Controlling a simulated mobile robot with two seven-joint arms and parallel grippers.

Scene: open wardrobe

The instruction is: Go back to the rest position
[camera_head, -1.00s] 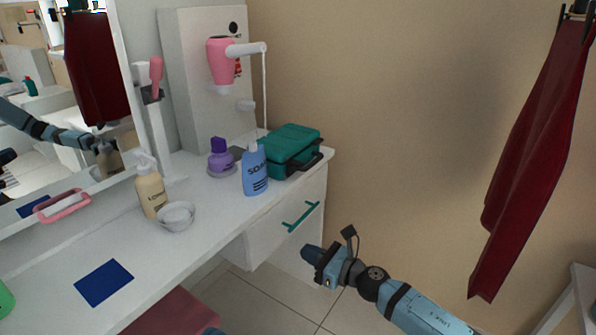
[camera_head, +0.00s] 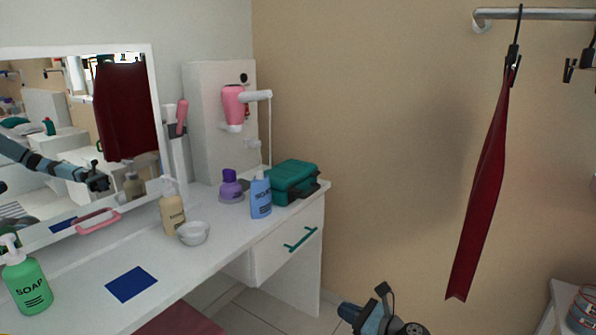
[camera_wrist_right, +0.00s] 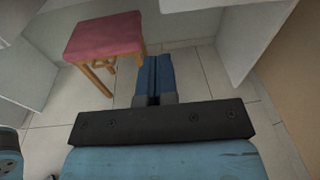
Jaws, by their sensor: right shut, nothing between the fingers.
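My right gripper (camera_head: 350,312) is at the bottom of the head view, in front of the white dresser's drawer and apart from it. In the right wrist view its blue fingers (camera_wrist_right: 153,80) are shut together with nothing between them, above the tiled floor. My left gripper is not seen directly; a blue arm with a dark gripper shows only in the mirror (camera_head: 60,150).
The white dresser (camera_head: 90,285) carries a green soap bottle (camera_head: 27,284), a lotion bottle (camera_head: 172,212), a bowl (camera_head: 193,233), a blue soap bottle (camera_head: 260,199) and a teal case (camera_head: 294,181). A red garment (camera_head: 482,200) hangs at right. A red-topped stool (camera_wrist_right: 103,36) stands below.

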